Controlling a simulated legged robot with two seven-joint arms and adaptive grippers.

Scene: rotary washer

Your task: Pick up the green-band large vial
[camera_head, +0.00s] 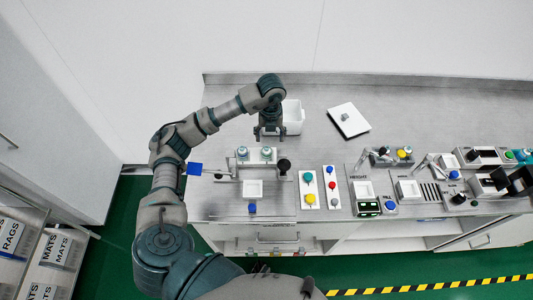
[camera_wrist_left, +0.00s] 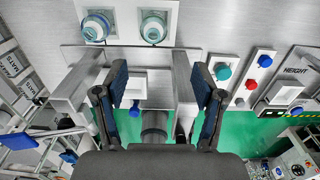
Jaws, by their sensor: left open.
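Two large vials with white caps stand in square white holders at the back of the station. In the left wrist view, the left vial (camera_wrist_left: 96,26) shows a bluish band and the right vial (camera_wrist_left: 154,27) a teal-green one; the shades are close. In the head view they show small, as the left vial (camera_head: 242,152) and right vial (camera_head: 266,154). My left gripper (camera_head: 268,134) is open and empty above and just behind the right vial. In the left wrist view its fingers (camera_wrist_left: 161,82) are spread, with both vials beyond the tips. My right gripper is not in view.
A white bin (camera_head: 293,117) stands behind my left gripper. A white plate (camera_head: 349,120) lies to its right. Button panels (camera_head: 309,187) and several devices fill the front right of the grey bench. A black round-topped post (camera_head: 284,165) stands right of the vials.

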